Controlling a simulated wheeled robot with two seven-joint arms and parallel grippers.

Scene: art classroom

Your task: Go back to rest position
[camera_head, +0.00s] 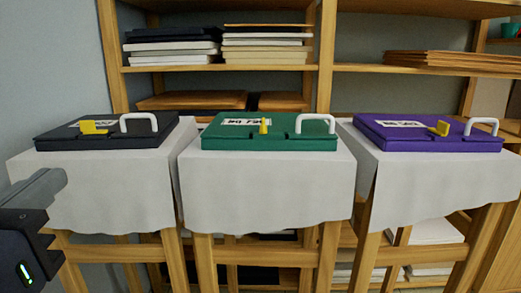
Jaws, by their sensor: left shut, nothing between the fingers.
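My left gripper (50,185) shows at the left edge, dark and shut with nothing between its fingers. It is in front of the left stand and apart from the cases. A black case (105,142) with a white handle and a yellow latch lies on the left stand. A green case (270,144) with a white handle and a yellow latch lies on the middle stand. A purple case (415,124) with a white handle and a yellow latch lies on the right stand. All lids look closed. My right gripper is not in view.
The left stand (100,190), middle stand (267,185) and right stand (430,185) are wooden with white cloths. They stand close together. A wooden shelf (220,69) behind holds stacked books or boards (172,47). Boards (455,61) also lie at upper right.

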